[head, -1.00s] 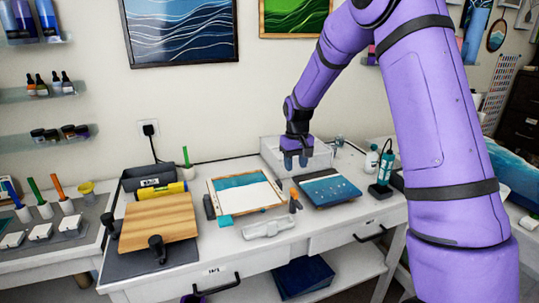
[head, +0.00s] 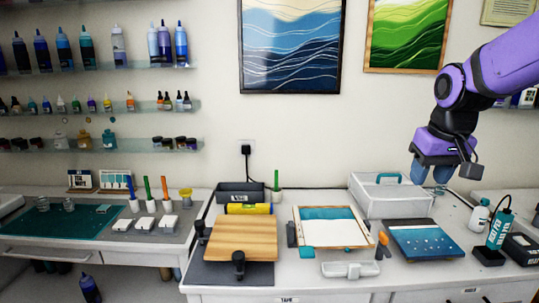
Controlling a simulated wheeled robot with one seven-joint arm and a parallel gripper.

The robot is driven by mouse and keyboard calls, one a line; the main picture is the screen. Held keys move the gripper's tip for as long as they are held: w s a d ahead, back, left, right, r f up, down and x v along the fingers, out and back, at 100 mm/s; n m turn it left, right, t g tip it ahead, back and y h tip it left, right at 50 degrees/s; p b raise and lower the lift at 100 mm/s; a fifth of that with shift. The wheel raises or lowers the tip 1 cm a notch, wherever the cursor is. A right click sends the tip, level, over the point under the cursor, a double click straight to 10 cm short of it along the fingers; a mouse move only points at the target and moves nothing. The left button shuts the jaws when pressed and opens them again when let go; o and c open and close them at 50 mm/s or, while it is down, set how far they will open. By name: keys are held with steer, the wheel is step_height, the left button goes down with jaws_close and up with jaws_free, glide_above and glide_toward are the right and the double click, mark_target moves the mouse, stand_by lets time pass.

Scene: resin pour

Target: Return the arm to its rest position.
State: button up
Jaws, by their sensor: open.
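My purple arm enters the head view from the upper right. My gripper (head: 431,173) hangs in the air at the right, with blue fingertips pointing down. It is open with nothing seen between its fingers. In the picture it appears over the right end of a white box with a handle (head: 390,199), clear of the table.
Glass shelves (head: 95,70) with bottles line the left wall.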

steer(key=s+r+t, duration=0.1)
steer(key=s, duration=0.8)
steer(key=s+a+r+t, duration=0.1)
steer(key=s, duration=0.9)
steer(key=shift+a+r, duration=0.25)
steer(key=shift+a, duration=0.05)
